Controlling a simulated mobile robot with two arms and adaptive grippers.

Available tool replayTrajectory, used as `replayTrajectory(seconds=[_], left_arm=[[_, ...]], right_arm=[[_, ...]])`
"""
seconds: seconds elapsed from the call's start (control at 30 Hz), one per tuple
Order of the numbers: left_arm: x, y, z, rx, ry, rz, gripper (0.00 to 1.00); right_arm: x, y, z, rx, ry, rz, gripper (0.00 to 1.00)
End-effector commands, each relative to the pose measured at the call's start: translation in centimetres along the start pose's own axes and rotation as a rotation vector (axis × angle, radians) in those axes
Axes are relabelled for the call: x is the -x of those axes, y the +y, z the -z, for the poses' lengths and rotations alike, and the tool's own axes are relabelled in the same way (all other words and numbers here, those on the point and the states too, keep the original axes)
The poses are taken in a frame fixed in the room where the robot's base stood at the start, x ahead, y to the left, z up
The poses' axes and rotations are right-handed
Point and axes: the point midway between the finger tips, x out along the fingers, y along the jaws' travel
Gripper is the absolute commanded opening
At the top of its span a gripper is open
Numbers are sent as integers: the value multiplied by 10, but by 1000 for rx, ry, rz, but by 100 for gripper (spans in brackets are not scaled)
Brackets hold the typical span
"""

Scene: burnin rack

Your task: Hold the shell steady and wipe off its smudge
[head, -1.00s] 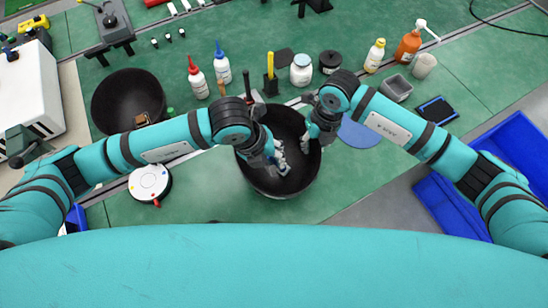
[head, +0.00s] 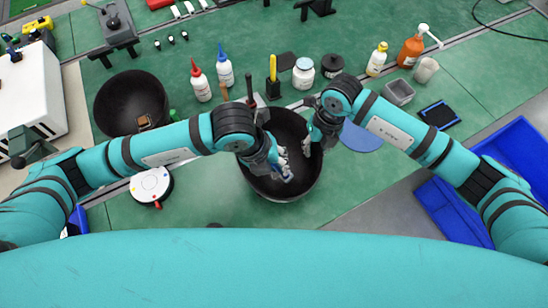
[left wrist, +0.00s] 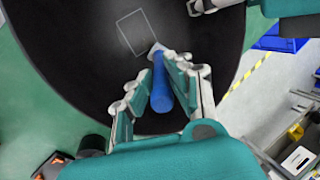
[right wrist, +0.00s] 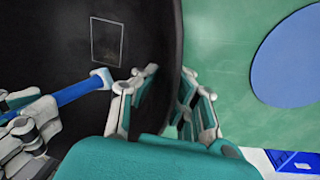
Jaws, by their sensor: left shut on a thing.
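The shell, a glossy black bowl (head: 262,187), sits at the middle of the bench. A thin pale rectangle (left wrist: 137,32) marks its inner wall; in the right wrist view the outlined patch (right wrist: 107,40) looks faintly greyish inside. My left gripper (head: 283,170) is inside the bowl, shut on a blue-handled wiping tool (left wrist: 161,90). The tool's pale tip is just below the rectangle's lower corner. My right gripper (right wrist: 168,78) straddles the bowl's rim, one finger inside and one outside. A gap shows between the inner finger and the wall.
A second black bowl (head: 131,100) stands at the left, with a round white device (head: 151,185) below it. Bottles (head: 225,66), a white jar (head: 303,72) and a grey bin (head: 398,91) line the back. A blue disc (head: 361,136) lies right of the shell.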

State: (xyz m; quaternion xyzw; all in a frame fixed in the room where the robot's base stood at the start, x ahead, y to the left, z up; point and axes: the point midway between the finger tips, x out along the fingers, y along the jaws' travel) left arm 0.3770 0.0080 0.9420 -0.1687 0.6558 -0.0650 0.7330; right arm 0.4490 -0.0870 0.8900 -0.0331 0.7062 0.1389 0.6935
Motion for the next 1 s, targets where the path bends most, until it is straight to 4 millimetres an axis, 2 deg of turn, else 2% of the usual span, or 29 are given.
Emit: replayTrajectory(seconds=[0.1, 0.6, 1.0], left_arm=[[14, -7, -2, -3, -5, 9, 0], [55, -21, -6, -3, -5, 8, 0], [61, -23, -6, -3, -3, 6, 0]], right_arm=[[0, 0, 0, 0, 0, 0, 0], [0, 0, 0, 0, 0, 0, 0], [0, 0, 0, 0, 0, 0, 0]])
